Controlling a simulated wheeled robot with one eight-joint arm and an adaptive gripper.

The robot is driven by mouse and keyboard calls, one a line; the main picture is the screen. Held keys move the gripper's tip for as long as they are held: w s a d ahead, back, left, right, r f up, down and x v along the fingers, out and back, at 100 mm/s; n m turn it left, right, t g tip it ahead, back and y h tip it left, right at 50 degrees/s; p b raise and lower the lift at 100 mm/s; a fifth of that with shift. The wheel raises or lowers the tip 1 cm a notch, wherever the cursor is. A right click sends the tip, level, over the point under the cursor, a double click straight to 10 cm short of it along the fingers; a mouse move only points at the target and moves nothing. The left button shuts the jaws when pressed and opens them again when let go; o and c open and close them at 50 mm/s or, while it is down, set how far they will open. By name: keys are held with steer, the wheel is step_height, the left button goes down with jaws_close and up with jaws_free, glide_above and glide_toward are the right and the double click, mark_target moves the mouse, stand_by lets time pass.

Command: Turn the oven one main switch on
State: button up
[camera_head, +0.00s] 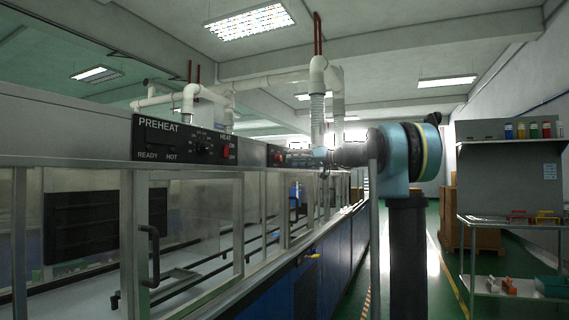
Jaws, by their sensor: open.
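The near oven control panel (157,142) is black, with "PREHEAT", "READY", "HOT" and "HEAT" lettering. It has a dark rotary knob (203,150) ringed by small marks and a red button (226,151) at its right. A second panel (277,157) with a red part sits farther along the oven, partly covered by my arm. No label reading "oven one" or "main switch" is legible. My gripper (324,174) is small and far off, at the end of my arm beside the second panel. It is open, and I cannot tell if it touches anything.
Glass oven doors with a dark handle (152,257) line the left. White pipes (318,75) rise behind the panels. A shelf unit (510,218) with coloured items stands at the right, with boxes (470,236) behind it.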

mark_target(281, 158)
steer(key=shift+x, duration=2.95)
jaws_close()
